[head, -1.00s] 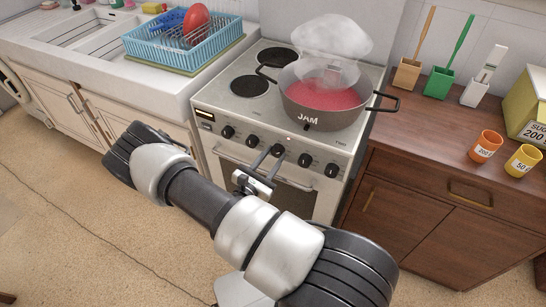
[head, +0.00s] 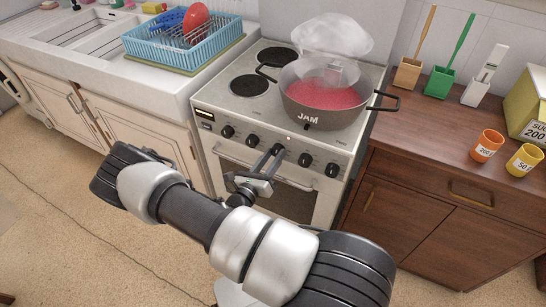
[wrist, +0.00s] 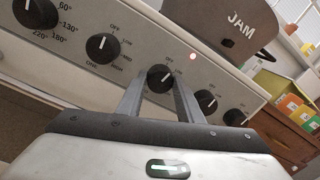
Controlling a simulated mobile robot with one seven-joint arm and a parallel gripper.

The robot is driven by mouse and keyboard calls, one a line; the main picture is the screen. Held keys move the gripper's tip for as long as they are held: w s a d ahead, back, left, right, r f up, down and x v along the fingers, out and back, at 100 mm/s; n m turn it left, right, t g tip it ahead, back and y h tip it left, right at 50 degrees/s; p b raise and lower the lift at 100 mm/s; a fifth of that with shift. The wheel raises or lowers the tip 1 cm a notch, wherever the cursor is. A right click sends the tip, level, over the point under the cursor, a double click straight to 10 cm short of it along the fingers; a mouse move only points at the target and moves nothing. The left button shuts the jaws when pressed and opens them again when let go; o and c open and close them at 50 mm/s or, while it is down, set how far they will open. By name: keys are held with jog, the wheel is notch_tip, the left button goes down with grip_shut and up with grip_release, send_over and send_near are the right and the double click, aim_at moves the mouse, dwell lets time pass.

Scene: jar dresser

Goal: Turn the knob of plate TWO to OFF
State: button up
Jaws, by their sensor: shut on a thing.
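The stove's front panel (head: 240,138) carries a row of black knobs. My gripper (head: 275,152) is at the middle knob. In the wrist view my gripper (wrist: 160,82) has one finger on each side of this middle knob (wrist: 160,77) and is shut on it. An OFF mark shows above it, and its white pointer mark appears tilted up and right; the fingers hide part of its dial. The neighbouring left knob (wrist: 102,48) has its mark near upright. A red light (wrist: 193,57) glows up and right of the held knob. I cannot read which plate the held knob serves.
A jam pot (head: 322,108) with red contents steams on the right of the hob, its handle overhanging towards the wooden dresser (head: 415,200). Two dark plates, one being the front left plate (head: 249,86), are bare. A blue dish rack (head: 180,55) stands left. Floor before the stove is free.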

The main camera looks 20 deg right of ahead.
jog(key=shift+n, duration=1.2)
jog(key=o, duration=1.1)
jog(key=shift+c, duration=0.2)
jog(key=v, duration=1.7)
jog(key=shift+s, duration=0.25)
jog(key=shift+a+f, duration=0.15)
